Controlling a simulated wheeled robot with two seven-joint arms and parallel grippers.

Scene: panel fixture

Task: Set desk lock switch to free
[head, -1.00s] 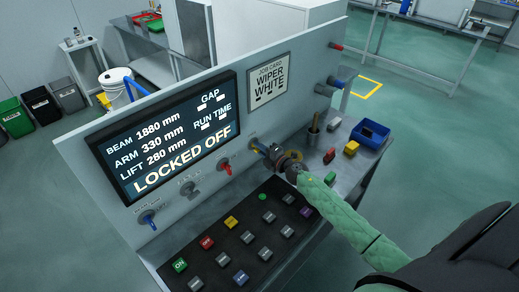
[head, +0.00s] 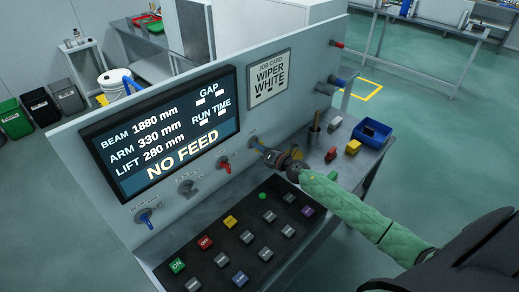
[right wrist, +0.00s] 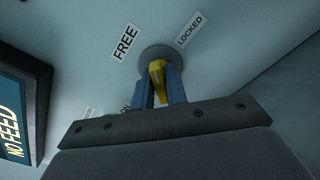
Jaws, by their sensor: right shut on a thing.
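The desk lock switch (right wrist: 156,68) is a yellow lever on a round grey base on the sloping panel. In the right wrist view, a FREE label (right wrist: 125,41) is at its upper left and a LOCKED label (right wrist: 189,29) at its upper right. My right gripper (head: 263,148) is at the switch, its blue fingers closed on both sides of the yellow lever. In the head view the gripper mostly hides the switch. The screen (head: 165,135) reads NO FEED on its bottom line. My left gripper is not in view.
A red switch (head: 224,164), a grey switch (head: 187,187) and a blue switch (head: 145,217) sit along the panel to the left. A black button board (head: 262,243) lies below. A blue bin (head: 371,134) and small blocks are on the right shelf.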

